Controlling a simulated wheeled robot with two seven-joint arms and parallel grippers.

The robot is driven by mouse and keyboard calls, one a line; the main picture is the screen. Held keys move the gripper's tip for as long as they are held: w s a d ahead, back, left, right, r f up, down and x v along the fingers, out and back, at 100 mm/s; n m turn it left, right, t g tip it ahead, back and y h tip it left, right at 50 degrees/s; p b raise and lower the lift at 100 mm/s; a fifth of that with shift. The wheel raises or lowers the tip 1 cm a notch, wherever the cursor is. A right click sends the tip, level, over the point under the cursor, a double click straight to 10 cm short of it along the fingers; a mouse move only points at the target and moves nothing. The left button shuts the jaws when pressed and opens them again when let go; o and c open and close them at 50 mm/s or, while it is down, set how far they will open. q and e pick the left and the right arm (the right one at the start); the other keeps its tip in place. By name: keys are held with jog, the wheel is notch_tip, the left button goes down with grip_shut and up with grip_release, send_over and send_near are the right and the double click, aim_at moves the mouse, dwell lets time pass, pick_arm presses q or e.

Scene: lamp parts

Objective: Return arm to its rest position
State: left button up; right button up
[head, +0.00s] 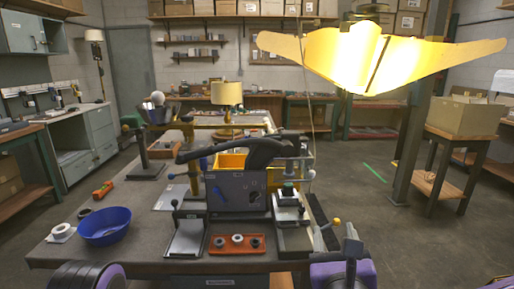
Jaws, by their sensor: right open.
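My right arm comes in at the bottom, and my right gripper (352,246) is over the table's (130,225) front right edge. It is open, with nothing seen between its fingers, and it is apart from the grey fixture (236,190) to its left. A purple and black link of my left arm shows at the bottom left corner, but its gripper is out of view. A lamp with a cream shade (227,93) stands towards the back. A black curved piece (245,150) lies across the top of the fixture.
A blue bowl (104,226) and a white roll (61,232) are at the table's left front. An orange tray (236,244) with several round parts lies at the front middle. A large lit yellow lamp (362,60) hangs at the upper right.

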notch_tip(320, 180, down, 13)
jog(key=w+a+n+g+y, duration=0.2)
jog(key=a+n+g+y, duration=0.15)
jog(key=n, duration=1.05)
jog(key=s+d+f+n+g, duration=0.2)
jog(key=s+f+n, duration=0.15)
jog(key=f, duration=0.45)
jog(key=s+d+f+n+g, duration=0.2)
jog(key=s+f+n, duration=0.15)
jog(key=f, duration=0.55)
pick_arm(q)
jog(key=shift+w+f, duration=0.1)
jog(key=shift+w, duration=0.25)
pick_arm(e)
jog(key=s+d+f+n+g+h, duration=0.2)
jog(key=s+d+f+n+g, duration=0.1)
jog(key=s+d+f, duration=0.4)
jog(key=s+d+f+n+g+h, duration=0.2)
jog(key=s+d+f+n+g, duration=0.2)
jog(key=s+d+f, duration=0.4)
jog(key=s+f, duration=0.1)
jog(key=s, duration=0.3)
jog(key=shift+s+f, duration=0.3)
